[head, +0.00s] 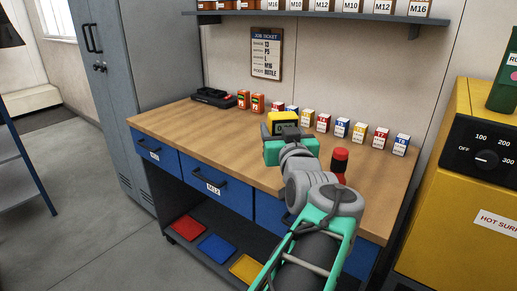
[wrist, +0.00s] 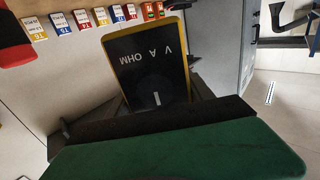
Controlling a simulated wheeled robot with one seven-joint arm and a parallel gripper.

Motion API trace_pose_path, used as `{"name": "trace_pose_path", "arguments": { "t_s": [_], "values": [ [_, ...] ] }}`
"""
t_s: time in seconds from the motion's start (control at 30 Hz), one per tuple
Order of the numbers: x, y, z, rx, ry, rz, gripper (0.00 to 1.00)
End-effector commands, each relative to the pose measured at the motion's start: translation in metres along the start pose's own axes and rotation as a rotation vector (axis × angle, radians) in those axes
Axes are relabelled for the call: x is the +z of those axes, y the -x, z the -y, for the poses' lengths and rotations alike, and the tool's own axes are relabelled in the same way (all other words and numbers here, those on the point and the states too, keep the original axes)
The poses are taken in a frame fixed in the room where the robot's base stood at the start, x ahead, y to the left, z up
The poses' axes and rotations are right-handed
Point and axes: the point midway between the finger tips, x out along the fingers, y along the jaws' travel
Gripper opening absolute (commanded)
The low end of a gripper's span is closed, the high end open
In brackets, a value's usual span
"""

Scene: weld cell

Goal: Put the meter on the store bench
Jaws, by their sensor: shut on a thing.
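The meter (head: 285,121) is a yellow box with a dark face. In the wrist view the meter (wrist: 155,68) shows a dial and the upside-down letters V, A and OHM. My gripper (head: 284,137) is shut on the meter's near end and partly hides it. The meter appears over the back half of a wooden-topped bench (head: 200,138) with blue drawers. I cannot tell whether its far end touches the top. No label naming this bench as the store bench shows.
Several small labelled boxes (head: 341,127) line the bench's back edge. A black case (head: 213,97) and orange boxes (head: 257,103) stand at the back left. A red-and-black item (head: 340,161) stands right of my arm. A yellow machine (head: 450,220) is at right.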

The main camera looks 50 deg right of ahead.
Motion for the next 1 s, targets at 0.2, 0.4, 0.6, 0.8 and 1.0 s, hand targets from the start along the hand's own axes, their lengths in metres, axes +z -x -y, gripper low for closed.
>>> {"name": "trace_pose_path", "arguments": {
  "t_s": [0.2, 0.4, 0.6, 0.8, 1.0],
  "values": [
    [0.017, -0.042, -0.008, 0.002, -0.005, 0.004, 0.03],
    [0.049, -0.097, -0.017, 0.004, -0.004, 0.005, 0.03],
    [0.085, -0.126, -0.022, 0.004, -0.002, 0.000, 0.03],
    [0.106, -0.137, -0.025, 0.006, -0.001, 0.000, 0.03],
    [0.127, -0.136, -0.024, 0.005, 0.000, -0.003, 0.03]
  ]
}}
